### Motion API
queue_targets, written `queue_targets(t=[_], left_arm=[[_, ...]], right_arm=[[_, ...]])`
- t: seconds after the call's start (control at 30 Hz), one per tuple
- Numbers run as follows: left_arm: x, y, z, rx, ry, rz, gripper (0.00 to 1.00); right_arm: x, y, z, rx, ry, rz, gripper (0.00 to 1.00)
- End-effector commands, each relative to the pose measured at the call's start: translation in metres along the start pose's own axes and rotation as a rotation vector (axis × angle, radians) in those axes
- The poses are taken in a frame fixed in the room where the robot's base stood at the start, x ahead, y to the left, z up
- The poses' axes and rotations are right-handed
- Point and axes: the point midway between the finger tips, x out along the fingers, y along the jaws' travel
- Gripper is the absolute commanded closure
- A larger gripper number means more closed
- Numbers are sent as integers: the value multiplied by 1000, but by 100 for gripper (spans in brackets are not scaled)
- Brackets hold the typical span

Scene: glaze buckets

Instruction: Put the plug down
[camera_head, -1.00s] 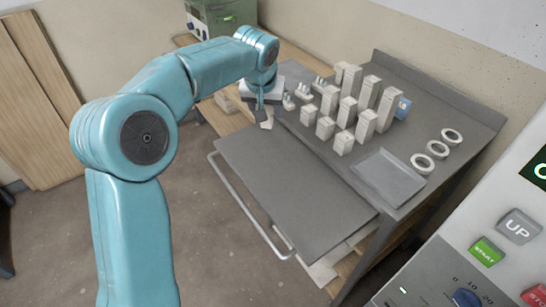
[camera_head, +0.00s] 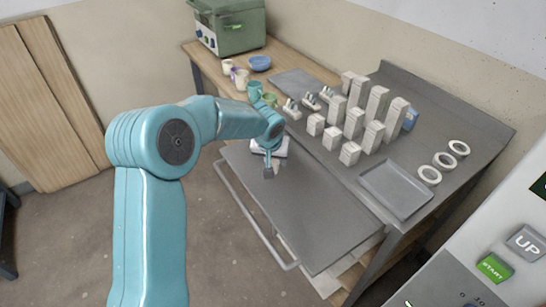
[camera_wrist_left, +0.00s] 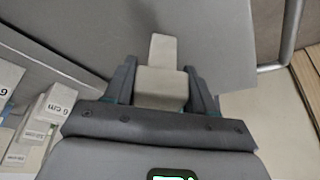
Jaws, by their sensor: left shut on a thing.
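The plug (camera_wrist_left: 162,85) is a pale beige block with a narrower tongue in the wrist view. It sits between the two fingers of my left gripper (camera_wrist_left: 160,92), which is shut on it. In the head view my left gripper (camera_head: 268,166) points down over the far left part of the grey pull-out board (camera_head: 310,215), with the plug (camera_head: 268,173) small at its tip. I cannot tell whether the plug touches the board. My right gripper is not in view.
Several pale blocks (camera_head: 375,103) of different heights stand on the grey bench to the right. An empty grey tray (camera_head: 396,190) and white rings (camera_head: 444,161) lie there too. Cups (camera_head: 242,79) and a blue bowl (camera_head: 260,63) stand behind. The board's front is clear, with a rail (camera_head: 245,222) alongside.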

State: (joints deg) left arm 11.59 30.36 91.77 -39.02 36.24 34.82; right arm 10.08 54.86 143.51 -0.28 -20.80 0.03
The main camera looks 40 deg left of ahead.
Motion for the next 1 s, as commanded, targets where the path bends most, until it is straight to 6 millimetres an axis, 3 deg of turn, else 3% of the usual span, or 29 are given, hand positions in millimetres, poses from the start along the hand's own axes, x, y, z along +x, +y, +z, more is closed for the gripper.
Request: queue_targets(t=[0.03, 0.1, 0.47, 1.0], left_arm=[[0, 0, 0, 0, 0, 0, 38], [0, 0, 0, 0, 0, 0, 19], [-6, 0, -1, 0, 2, 0, 19], [-110, 0, -1, 0, 3, 1, 19]], right_arm=[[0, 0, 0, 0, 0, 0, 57], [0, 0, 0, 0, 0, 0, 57], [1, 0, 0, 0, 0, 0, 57], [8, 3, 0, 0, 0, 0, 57]])
